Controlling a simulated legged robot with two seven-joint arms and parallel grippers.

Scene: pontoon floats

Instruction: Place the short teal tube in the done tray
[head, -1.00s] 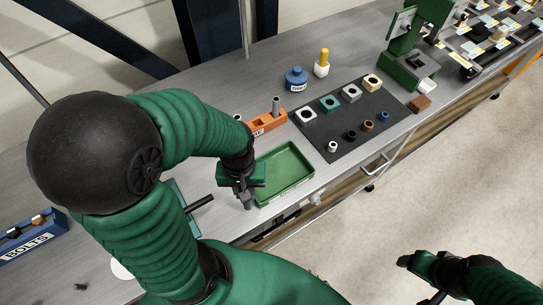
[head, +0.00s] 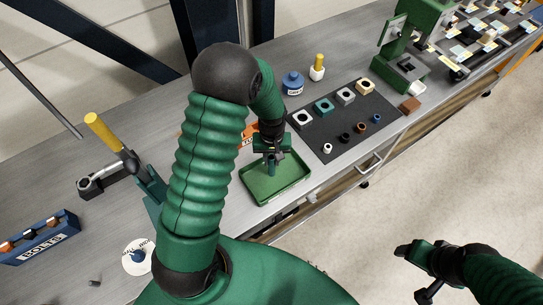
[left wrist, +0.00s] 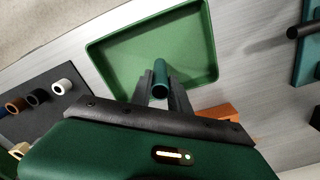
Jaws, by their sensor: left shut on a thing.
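The short teal tube (left wrist: 160,76) is held between the two fingers of my left gripper (left wrist: 159,88), which is shut on it. In the left wrist view the tube points away from the gripper over the green tray (left wrist: 205,45). In the head view my left gripper (head: 272,164) hangs above the back part of the green tray (head: 295,184). The tube is hard to make out there. I cannot tell whether it touches the tray floor. My right gripper (head: 415,270) is off the bench at the lower right, and its finger gap is unclear.
A dark mat (head: 345,122) with square blocks and small rings lies right of the tray. An orange rack (head: 247,137) stands behind my left gripper. A blue bolts bin (head: 40,240) and a yellow-handled tool (head: 105,132) are at left. The tray's front half is clear.

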